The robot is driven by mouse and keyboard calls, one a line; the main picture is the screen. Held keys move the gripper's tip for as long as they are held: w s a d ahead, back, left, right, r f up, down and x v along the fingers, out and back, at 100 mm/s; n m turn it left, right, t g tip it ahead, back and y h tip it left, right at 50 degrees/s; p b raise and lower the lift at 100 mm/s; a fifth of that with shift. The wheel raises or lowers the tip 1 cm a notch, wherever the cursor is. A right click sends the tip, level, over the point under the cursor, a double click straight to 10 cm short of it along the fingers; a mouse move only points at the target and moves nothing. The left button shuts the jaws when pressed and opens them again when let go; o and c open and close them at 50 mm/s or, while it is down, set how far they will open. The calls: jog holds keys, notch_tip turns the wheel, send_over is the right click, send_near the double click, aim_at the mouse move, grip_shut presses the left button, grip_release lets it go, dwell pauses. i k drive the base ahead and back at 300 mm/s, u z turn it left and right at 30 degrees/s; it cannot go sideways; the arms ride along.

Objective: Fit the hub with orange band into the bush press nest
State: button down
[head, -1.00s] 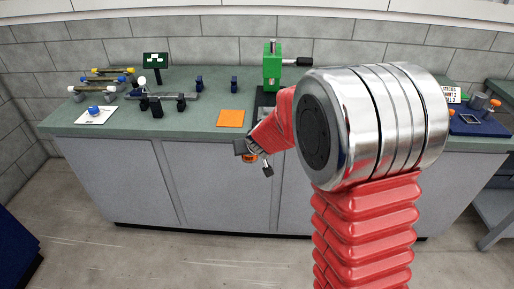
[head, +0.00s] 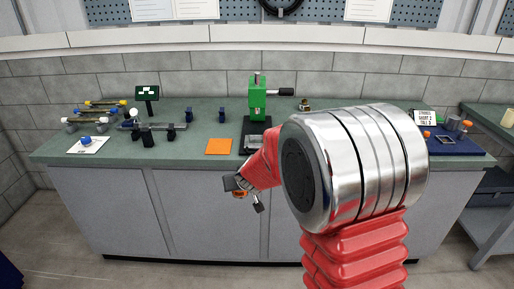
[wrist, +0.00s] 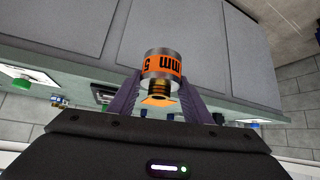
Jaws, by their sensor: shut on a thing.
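The hub with orange band (wrist: 161,67) is a grey metal cylinder with dark lettering on its band. My gripper (wrist: 155,90) is shut on it in the wrist view. In the head view my gripper (head: 242,190) is in front of the bench, below the worktop edge, with a bit of the orange band (head: 239,194) showing under it. The green bush press (head: 257,97) stands upright on a dark base at the back of the bench, with a black-ended lever to the right. My red arm covers part of its base, and I cannot make out the nest clearly.
An orange square (head: 219,146) lies on the green worktop (head: 190,145) left of the press. Two dark blue blocks stand behind it. A rail fixture (head: 146,130), rods and a white card (head: 88,145) are at left. A blue tray (head: 452,142) with parts is at right.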

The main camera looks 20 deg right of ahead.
aim_at(252, 141)
jog(key=k, duration=1.1)
jog(key=u, duration=0.15)
jog(key=i, duration=0.35)
jog(key=u, duration=0.65)
jog(key=i, duration=1.6)
jog(key=z, duration=0.85)
